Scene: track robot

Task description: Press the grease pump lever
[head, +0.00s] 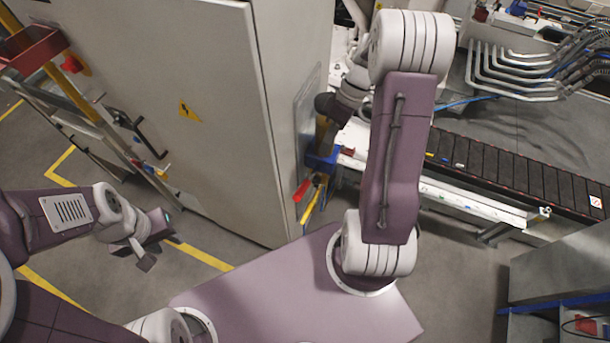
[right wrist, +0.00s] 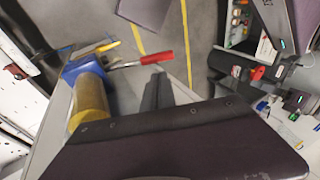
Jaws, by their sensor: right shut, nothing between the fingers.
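The grease pump (head: 323,158) is on the side of the grey cabinet, with a blue body and a yellow-brown cylinder. Its lever has a red handle (head: 301,190) that sticks out toward the front. In the right wrist view the cylinder (right wrist: 88,102), the blue body (right wrist: 82,68) and the red lever handle (right wrist: 158,57) show clearly. My right gripper (right wrist: 158,84) is shut and empty, its fingertips close to the red handle; I cannot tell if they touch. In the head view its hand is by the pump, partly hidden. My left gripper (head: 145,245) hangs away from the pump at the left.
The tall grey cabinet (head: 215,90) with a yellow warning sign stands left of the pump. A dark conveyor (head: 500,165) with a white frame runs at the right. A yellow-handled item (head: 311,206) hangs below the red handle. Floor with yellow lines is clear at left.

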